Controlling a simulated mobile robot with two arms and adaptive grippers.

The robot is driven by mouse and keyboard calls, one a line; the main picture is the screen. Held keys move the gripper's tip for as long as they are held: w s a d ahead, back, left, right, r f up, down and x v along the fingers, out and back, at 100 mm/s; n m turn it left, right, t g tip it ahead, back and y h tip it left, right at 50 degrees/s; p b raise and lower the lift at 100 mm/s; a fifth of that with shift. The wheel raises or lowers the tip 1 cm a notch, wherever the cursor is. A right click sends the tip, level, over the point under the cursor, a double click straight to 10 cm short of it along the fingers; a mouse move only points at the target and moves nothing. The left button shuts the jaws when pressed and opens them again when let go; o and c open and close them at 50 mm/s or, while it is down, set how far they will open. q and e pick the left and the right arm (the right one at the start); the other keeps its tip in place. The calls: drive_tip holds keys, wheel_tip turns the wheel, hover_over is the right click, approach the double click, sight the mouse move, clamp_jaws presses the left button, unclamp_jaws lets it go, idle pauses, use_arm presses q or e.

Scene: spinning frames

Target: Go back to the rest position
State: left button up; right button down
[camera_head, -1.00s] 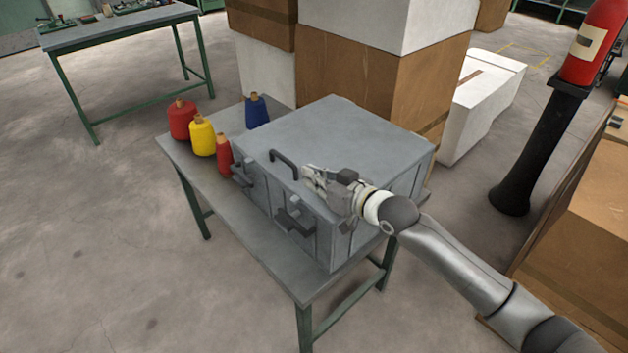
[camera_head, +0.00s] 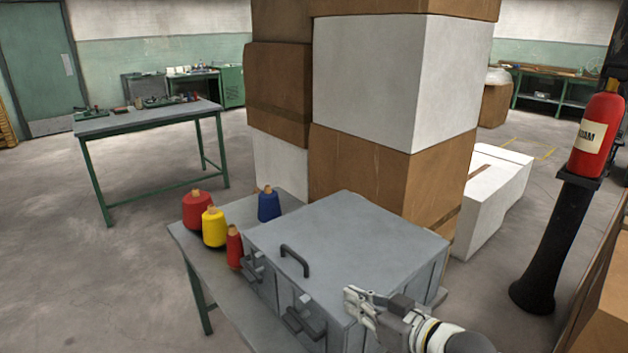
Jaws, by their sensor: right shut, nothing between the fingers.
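My right gripper (camera_head: 360,303) shows at the lower right, over the near right part of the grey metal case. It is shut and empty. Whether it touches the case cannot be told. The grey case (camera_head: 350,235) has a dark handle (camera_head: 296,260) on top and dark latches (camera_head: 304,318) on its front. It stands on a grey table (camera_head: 222,300) with green legs. My left gripper is not in view.
A fire extinguisher (camera_head: 597,135) on a black stand (camera_head: 552,240) is at right.

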drive_tip(key=s+f+g+h, duration=0.1)
drive_tip(key=s+f+h, duration=0.2)
drive_tip(key=s+f, duration=0.45)
drive_tip(key=s+d+f+m+g+h, duration=0.2)
drive_tip(key=s+d+f, duration=0.15)
drive_tip(key=s, duration=0.35)
drive_tip(key=s+d+f+m+g+h, duration=0.1)
drive_tip(key=s+d+f+g+h, duration=0.15)
drive_tip(key=s+f, duration=0.35)
drive_tip(key=s+d+f+m+g+h, duration=0.2)
drive_tip(key=s+d+f+g, duration=0.15)
drive_tip(key=s, duration=0.55)
drive_tip(key=s+f+x, duration=0.1)
drive_tip(key=s+x, duration=0.2)
drive_tip(key=x, duration=0.9)
drive_tip(key=s+x, duration=0.2)
drive_tip(key=x, duration=0.9)
drive_tip(key=s+d+f, duration=0.1)
drive_tip(key=s+f, duration=0.7)
drive_tip(key=f, duration=0.1)
drive_tip(key=s+d+f+g, duration=0.1)
drive_tip(key=s+d+f, duration=0.1)
drive_tip(key=s+f, duration=0.7)
drive_tip(key=shift+s+d+n+g, duration=0.25)
drive_tip(key=shift+s+n+g, duration=0.05)
drive_tip(key=shift+s+n, duration=0.1)
